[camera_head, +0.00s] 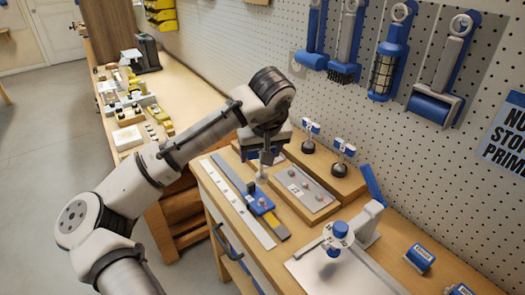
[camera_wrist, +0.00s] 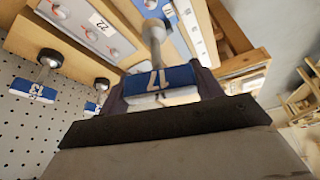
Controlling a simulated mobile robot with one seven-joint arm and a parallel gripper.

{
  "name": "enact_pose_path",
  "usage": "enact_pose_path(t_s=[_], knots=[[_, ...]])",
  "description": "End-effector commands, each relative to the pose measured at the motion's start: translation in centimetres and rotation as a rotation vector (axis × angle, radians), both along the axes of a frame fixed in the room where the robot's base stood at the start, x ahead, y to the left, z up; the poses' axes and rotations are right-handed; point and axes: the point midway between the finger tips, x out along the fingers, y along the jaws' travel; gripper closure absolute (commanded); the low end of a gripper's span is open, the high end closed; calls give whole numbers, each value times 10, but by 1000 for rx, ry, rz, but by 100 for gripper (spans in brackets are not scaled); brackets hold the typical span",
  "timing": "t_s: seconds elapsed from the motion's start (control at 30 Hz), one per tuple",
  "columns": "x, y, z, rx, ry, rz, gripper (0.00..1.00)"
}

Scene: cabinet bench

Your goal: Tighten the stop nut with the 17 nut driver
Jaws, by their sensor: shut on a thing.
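My gripper (camera_head: 265,143) is shut on the 17 nut driver. The driver's blue-and-white handle, marked 17 (camera_wrist: 160,80), sits between the fingers in the wrist view. Its grey shaft and socket point down in the head view, above the bench. A blue stop block (camera_head: 260,200) sits on a long rail on the bench, just nearer the camera than the socket. The block partly shows at the top of the wrist view (camera_wrist: 150,7), with a small silver nut (camera_wrist: 150,3) on it beyond the socket. Socket and nut appear apart; the exact gap cannot be told.
Two other nut drivers (camera_wrist: 38,92) stand in a wooden block (camera_head: 340,184) at the right. A grey plate with several small pieces (camera_head: 312,203) lies beside the rail. A blue-capped stand (camera_head: 340,231) is nearer the camera. Tools hang on the pegboard (camera_head: 265,40).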

Motion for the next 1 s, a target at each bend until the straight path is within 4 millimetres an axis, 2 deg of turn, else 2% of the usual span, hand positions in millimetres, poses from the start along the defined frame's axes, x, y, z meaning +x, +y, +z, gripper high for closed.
enact_pose_path(t_s=[0.53,0.7,1.0], knots=[[0,-1,-50,-2,2,-2,70],[0,0,-57,-1,-1,-2,70],[0,0,-57,-1,0,-1,70]])
